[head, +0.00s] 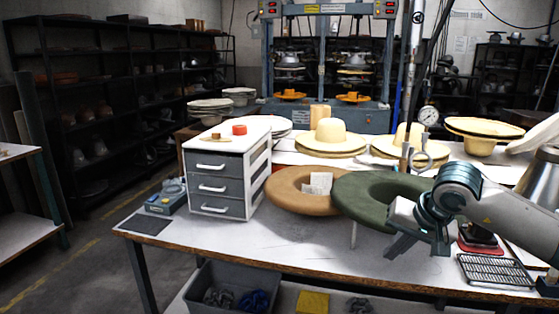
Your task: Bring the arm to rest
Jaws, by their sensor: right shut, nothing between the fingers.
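My right arm comes in from the right over the table (290,252). Its gripper (392,250) is shut and empty, pointing down and to the left, in front of the green ring cushion (362,188). Part of the green ring is hidden behind my arm. I cannot tell how high the fingertips are above the table. My left gripper does not show.
A drawer unit (222,185) stands left on the table, beside a tan ring cushion (288,200). Straw hats (331,136) stand behind. A wire rack (494,271) lies at the right front. The table's front middle is clear. A grey bin (205,294) sits below.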

